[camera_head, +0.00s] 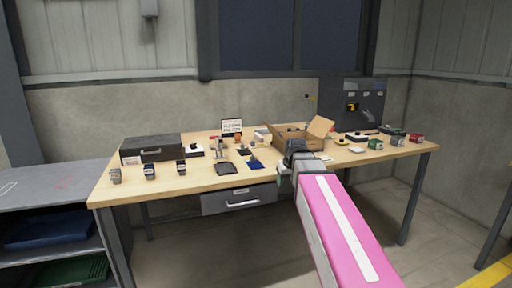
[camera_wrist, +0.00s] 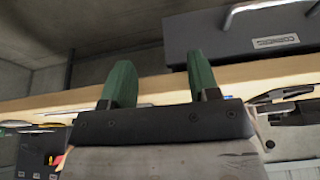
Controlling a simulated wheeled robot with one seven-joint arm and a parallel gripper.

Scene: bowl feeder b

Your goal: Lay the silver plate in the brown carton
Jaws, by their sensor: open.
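The brown carton (camera_head: 290,142) stands open on the workbench, right of the middle, with a flap spread to the right and small dark items showing inside. A small pale flat piece (camera_head: 356,149) lies on the bench right of the carton; it may be the silver plate, but it is too small to tell. My gripper (camera_head: 289,160) is at the bench's front edge, just in front of the carton and partly hiding it. In the wrist view my gripper (camera_wrist: 158,65) has its two green fingers apart with nothing between them.
The wooden workbench (camera_head: 190,184) carries several small parts, a dark case (camera_head: 151,148) at left and a dark panel stand (camera_head: 352,105) at the back right. A grey drawer (camera_head: 239,199) hangs under the front edge; it also shows in the wrist view (camera_wrist: 210,40). Bare wood lies front left.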

